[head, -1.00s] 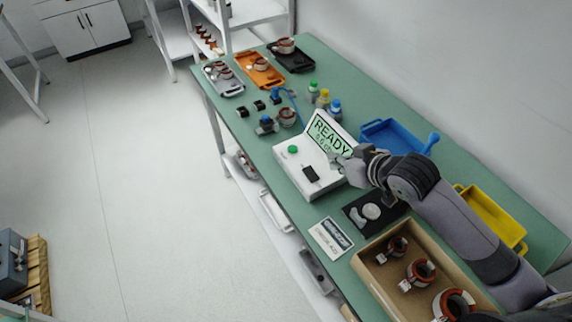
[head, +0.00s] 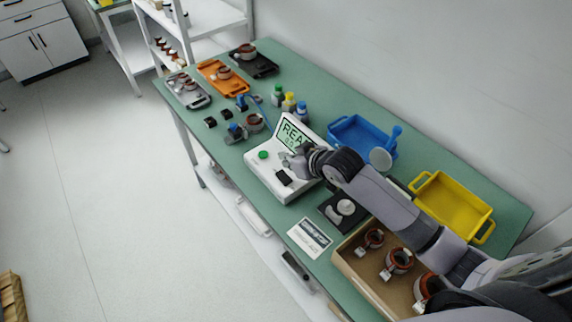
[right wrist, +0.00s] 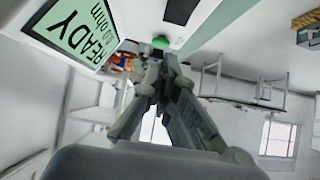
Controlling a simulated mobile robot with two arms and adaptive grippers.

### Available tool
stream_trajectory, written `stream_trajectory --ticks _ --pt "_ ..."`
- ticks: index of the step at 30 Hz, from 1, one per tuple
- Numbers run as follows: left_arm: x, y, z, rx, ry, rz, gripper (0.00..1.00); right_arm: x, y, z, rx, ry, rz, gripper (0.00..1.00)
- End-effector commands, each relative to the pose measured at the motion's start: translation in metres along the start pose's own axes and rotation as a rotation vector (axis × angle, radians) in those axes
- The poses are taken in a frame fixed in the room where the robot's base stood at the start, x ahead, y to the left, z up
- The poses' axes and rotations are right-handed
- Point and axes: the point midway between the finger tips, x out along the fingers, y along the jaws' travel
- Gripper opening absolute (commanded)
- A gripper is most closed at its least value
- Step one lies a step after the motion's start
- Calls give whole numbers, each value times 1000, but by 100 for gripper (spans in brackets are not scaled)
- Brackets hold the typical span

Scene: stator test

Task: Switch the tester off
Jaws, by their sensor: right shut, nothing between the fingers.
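The tester (head: 270,185) is a white box on the green bench, with a tilted screen (head: 292,132) that reads READY, partly hidden by my right gripper in the head view. A round green button (head: 263,154) and a black switch (head: 284,177) are on its top. My right gripper (head: 289,161) is shut and empty, over the tester between screen and switch. In the right wrist view the shut fingers (right wrist: 158,62) point toward the green button (right wrist: 161,42); the black switch (right wrist: 181,10) is at the top edge. I cannot tell whether the fingers touch the tester. My left gripper is not in view.
A black pad with a metal disc (head: 346,207), a label card (head: 310,237) and a cardboard box of stators (head: 345,262) lie nearer me. Blue (head: 345,130) and yellow (head: 448,207) trays are to the right. Bottles (head: 288,103) stand behind the tester.

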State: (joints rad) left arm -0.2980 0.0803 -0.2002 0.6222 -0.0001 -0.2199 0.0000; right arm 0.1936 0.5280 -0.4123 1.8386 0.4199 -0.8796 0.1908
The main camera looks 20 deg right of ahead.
Motion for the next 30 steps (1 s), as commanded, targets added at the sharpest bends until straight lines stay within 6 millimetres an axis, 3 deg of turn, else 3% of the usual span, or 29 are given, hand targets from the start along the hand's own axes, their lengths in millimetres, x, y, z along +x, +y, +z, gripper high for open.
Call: stream_trajectory --ticks 9,30 --pt "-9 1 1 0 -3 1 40 30 0 25 -1 -1 0 0" --pt "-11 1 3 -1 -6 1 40 41 0 31 -1 0 0 0"
